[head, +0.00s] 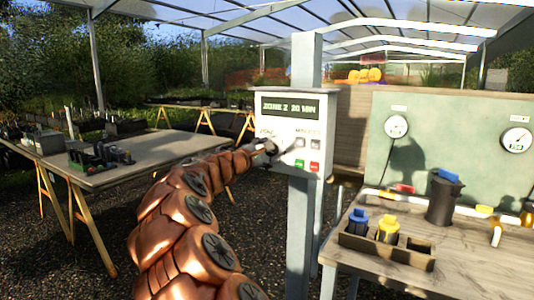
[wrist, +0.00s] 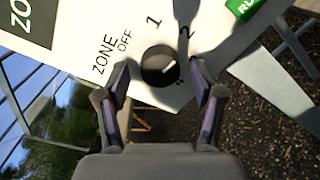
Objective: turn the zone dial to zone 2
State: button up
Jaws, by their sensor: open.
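The zone dial (wrist: 160,64) is a round black knob on the white control box (head: 290,108). In the wrist view OFF, 1 and 2 are printed around it, and a pale mark on it points to the picture's right; the numbers on that side are partly hidden by a finger. My gripper (wrist: 160,75) is open, with one finger on each side of the dial; I see a gap around the knob. In the head view my gripper (head: 262,147) is at the box's left part and covers the dial.
A green button (head: 301,162) and a red button (head: 314,167) sit on the box's lower right. The box is on a grey post (head: 299,240). A wooden bench (head: 465,255) with a bottle crate stands right, a potting table (head: 125,165) left.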

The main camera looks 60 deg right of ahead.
jog(key=a, duration=1.2)
jog(key=shift+r, duration=0.25)
dwell(0.6)
